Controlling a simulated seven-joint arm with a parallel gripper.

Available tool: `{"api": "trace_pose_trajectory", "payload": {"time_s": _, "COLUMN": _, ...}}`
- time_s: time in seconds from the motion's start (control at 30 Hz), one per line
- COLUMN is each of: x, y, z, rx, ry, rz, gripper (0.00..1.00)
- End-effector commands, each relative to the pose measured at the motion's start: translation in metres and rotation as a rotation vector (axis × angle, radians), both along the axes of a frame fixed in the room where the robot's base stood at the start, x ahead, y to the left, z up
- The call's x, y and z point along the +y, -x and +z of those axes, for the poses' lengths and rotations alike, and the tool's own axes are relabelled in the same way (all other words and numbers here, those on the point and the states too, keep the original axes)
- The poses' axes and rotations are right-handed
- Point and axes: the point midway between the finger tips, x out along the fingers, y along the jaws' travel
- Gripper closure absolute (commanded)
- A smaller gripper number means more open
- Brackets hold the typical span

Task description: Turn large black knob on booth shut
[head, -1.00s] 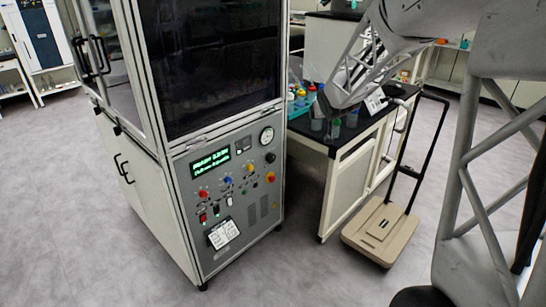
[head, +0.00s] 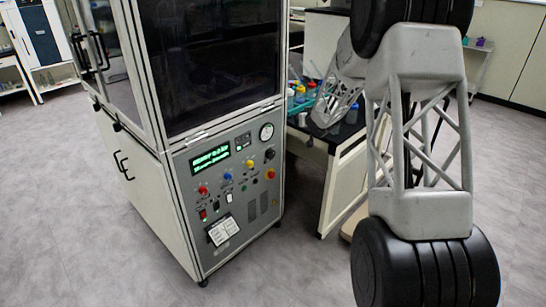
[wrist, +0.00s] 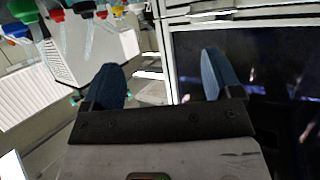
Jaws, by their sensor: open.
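The booth (head: 205,160) is a tall grey cabinet with a dark window above a control panel (head: 240,195). The large black knob (head: 270,155) is at the panel's upper right, just below a round white gauge. My gripper (wrist: 160,75) is open and empty in the wrist view, with two blue fingers well apart. The booth's dark window (wrist: 240,75) shows beyond the right finger there; I cannot make out the knob in that view. In the head view my arm reaches down over the bench right of the booth, and the fingers are not clearly visible. The gripper is apart from the knob.
A dark-topped bench (head: 330,135) with several coloured bottles (head: 300,95) stands close to the booth's right side. Bottles also show at the wrist view's top (wrist: 75,12). Smaller coloured knobs and switches crowd the panel. The floor before the booth is clear.

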Motion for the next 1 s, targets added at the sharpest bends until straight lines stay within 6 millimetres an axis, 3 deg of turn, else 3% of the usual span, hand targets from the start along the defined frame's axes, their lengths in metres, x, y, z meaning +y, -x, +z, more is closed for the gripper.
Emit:
{"api": "trace_pose_trajectory", "payload": {"time_s": 0.5, "x": 0.026, "y": -0.065, "z": -0.097, "rx": -0.096, "ry": -0.102, "rz": 0.149, "gripper": 0.16}}
{"api": "trace_pose_trajectory", "payload": {"time_s": 1.0, "x": 0.052, "y": -0.099, "z": -0.202, "rx": -0.166, "ry": -0.225, "rz": 0.305, "gripper": 0.16}}
